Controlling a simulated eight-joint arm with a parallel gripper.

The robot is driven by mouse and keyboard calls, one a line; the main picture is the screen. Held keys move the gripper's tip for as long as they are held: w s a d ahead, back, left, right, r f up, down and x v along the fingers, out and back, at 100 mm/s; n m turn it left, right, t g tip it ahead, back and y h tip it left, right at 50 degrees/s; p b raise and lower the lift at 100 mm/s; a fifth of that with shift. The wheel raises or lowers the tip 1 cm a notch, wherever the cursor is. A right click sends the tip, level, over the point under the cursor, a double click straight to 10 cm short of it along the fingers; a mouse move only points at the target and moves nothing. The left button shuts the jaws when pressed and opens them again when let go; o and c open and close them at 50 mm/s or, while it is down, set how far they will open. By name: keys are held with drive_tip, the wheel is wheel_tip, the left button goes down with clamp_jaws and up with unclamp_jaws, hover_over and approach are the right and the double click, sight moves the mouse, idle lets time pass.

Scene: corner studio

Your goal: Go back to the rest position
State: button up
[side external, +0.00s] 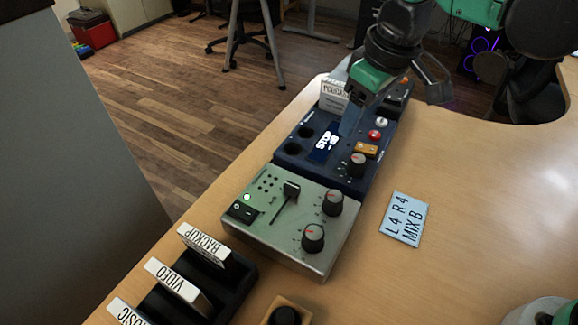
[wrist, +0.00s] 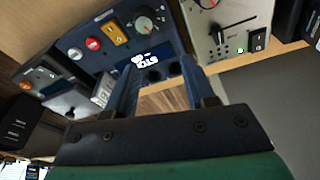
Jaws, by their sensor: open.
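My gripper (side external: 352,118) is over the far part of the dark blue device (side external: 296,162). In the wrist view my gripper (wrist: 160,66) shows two blue fingers set apart with nothing between them. The device has a lit display (side external: 327,142), a black knob (side external: 357,164), an orange switch (side external: 366,150), and a red button (side external: 375,135). I cannot tell whether the fingertips touch the device.
A grey-green mixer box (side external: 318,262) with knobs and a slider sits nearer. A black rack (side external: 232,285) holds labelled cards (side external: 203,245) at the table's left edge. A blue note card (side external: 403,218) lies at the right. The wooden table (side external: 470,200) is clear farther right.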

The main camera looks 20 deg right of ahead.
drive_tip(key=s+d+m+t, duration=0.2)
drive_tip(key=s+d+m, duration=0.1)
drive_tip(key=d, duration=0.5)
drive_tip(key=s+d+m+t+h, duration=0.1)
drive_tip(key=s+d+m+t, duration=0.2)
drive_tip(key=d, duration=0.4)
drive_tip(key=shift+s+d+f, duration=0.3)
drive_tip(key=shift+d+f, duration=0.05)
drive_tip(key=shift+f, duration=0.1)
idle(0.7)
